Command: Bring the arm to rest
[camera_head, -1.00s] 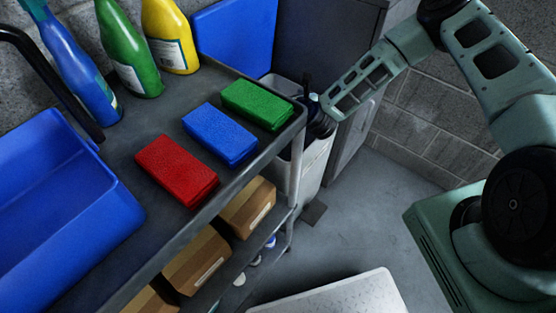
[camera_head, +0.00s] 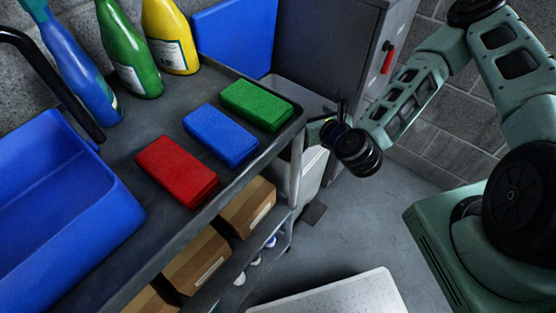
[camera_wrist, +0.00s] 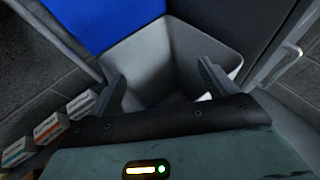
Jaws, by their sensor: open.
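My gripper (camera_head: 328,118) is off the right end of the cart, over a pale bin, and is partly hidden by my own wrist. In the wrist view my gripper (camera_wrist: 156,66) shows two dark fingers spread apart with nothing between them. The open bin (camera_wrist: 180,45) lies beyond them. My arm reaches in from the right, bent at the elbow. A red pad (camera_head: 177,170), a blue pad (camera_head: 220,134) and a green pad (camera_head: 257,105) lie in a row on the cart top, apart from my gripper.
The grey cart (camera_head: 150,128) also carries a blue tub (camera_head: 60,210) and blue, green and yellow bottles at the back. Cardboard boxes (camera_head: 197,258) sit on its lower shelf. A grey cabinet (camera_head: 345,55) stands behind the bin (camera_head: 300,95). Open floor (camera_head: 360,225) lies right of the cart.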

